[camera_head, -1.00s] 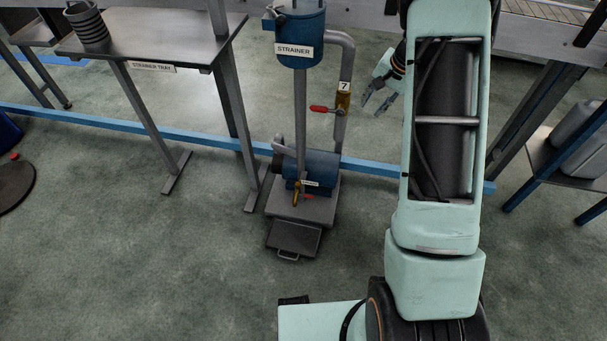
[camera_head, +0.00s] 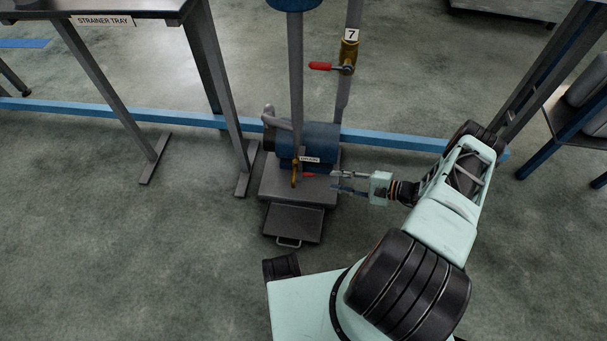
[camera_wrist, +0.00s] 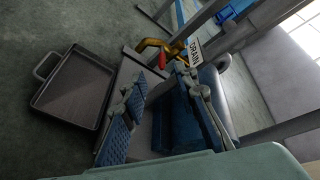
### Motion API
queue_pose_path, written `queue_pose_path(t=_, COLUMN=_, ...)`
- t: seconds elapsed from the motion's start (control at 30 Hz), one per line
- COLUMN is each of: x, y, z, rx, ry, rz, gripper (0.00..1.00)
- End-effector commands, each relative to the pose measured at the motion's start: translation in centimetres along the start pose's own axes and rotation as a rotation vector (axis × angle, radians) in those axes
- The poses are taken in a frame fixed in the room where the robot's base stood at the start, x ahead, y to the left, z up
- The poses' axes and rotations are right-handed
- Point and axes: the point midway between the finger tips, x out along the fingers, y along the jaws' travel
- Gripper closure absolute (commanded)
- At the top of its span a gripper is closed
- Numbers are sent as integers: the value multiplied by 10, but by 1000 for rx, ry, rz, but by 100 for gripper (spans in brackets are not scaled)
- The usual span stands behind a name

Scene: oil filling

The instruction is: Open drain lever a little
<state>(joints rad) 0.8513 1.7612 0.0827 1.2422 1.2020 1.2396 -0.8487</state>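The drain lever is a small red handle (camera_head: 308,174) on a brass drain valve (camera_head: 296,167) at the front of a blue pump body. In the wrist view the red lever (camera_wrist: 162,61) shows beyond and roughly between my fingertips, beside the white DRAIN label (camera_wrist: 196,49) and brass pipe (camera_wrist: 148,46). My gripper (camera_head: 334,181) is open and empty, just right of the lever in the head view. Its blue-padded fingers (camera_wrist: 158,82) stand apart in the wrist view. No contact with the lever is visible.
A dark drain pan (camera_head: 292,224) lies on the floor before the pump base; it also shows in the wrist view (camera_wrist: 75,92). Above is another red-handled valve (camera_head: 322,66) marked 7. The strainer tray table (camera_head: 120,8) stands left. A blue floor-level rail (camera_head: 385,141) runs behind.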

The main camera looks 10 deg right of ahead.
Motion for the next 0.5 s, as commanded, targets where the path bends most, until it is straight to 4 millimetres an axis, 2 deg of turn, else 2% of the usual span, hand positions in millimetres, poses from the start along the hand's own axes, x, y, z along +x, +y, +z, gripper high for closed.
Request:
queue_pose_path(t=0.07, x=3, y=13, z=-5, rx=14, ry=16, rz=-66, gripper=73)
queue_pose_path(t=0.27, x=9, y=16, z=-6, rx=19, ry=30, rz=-125, gripper=73)
queue_pose_path(t=0.37, x=21, y=15, z=-6, rx=18, ry=27, rz=-123, gripper=73)
queue_pose_path(t=0.5, x=46, y=13, z=-7, rx=17, ry=27, rz=-121, gripper=73)
